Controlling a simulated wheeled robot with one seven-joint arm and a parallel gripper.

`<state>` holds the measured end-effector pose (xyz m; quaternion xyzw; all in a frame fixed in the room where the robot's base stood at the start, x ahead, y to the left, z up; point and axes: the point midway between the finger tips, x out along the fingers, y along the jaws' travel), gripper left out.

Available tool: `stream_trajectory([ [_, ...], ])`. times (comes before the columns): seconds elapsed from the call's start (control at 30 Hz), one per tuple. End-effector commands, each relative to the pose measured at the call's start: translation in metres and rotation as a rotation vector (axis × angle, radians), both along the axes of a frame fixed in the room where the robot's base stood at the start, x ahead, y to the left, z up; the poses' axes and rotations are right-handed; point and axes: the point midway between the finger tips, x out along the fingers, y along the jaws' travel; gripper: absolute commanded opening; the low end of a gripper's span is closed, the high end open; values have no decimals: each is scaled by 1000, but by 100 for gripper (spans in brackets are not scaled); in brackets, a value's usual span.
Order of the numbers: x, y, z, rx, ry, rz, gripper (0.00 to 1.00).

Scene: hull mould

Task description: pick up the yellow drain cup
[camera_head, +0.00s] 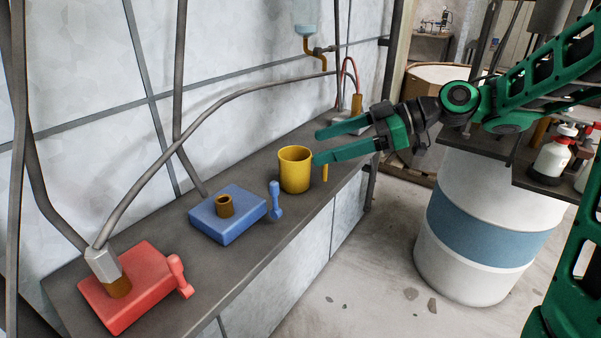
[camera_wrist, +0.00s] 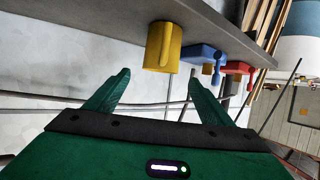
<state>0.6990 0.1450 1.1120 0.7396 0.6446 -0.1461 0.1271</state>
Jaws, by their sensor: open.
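The yellow drain cup (camera_head: 295,170) stands upright on the grey shelf (camera_head: 262,250), with its handle on the right side in the head view. My green gripper (camera_head: 318,147) is open and empty, its two fingers pointing left, just to the right of and behind the cup. One fingertip overlaps the cup's right edge in the picture; I cannot tell whether it touches. In the wrist view the cup (camera_wrist: 161,46) appears beyond and between the spread fingertips (camera_wrist: 158,76), apart from the palm.
A blue block (camera_head: 222,226) with a brown socket and a red block (camera_head: 140,285) with a hose fitting sit on the shelf to the cup's left. A grey hose (camera_head: 200,112) arches behind the cup. A white and blue drum (camera_head: 474,215) stands at the right.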

Motion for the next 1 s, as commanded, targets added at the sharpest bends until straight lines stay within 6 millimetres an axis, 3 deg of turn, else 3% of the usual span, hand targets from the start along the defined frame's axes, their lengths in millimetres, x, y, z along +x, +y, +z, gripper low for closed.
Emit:
stream_trajectory([
  [0.6, 7, 58, -28, -3, 2, 1, 75],
  [0.93, 8, 63, -30, -3, 1, -1, 75],
  [1.0, 8, 63, -30, -3, 1, -1, 58],
])
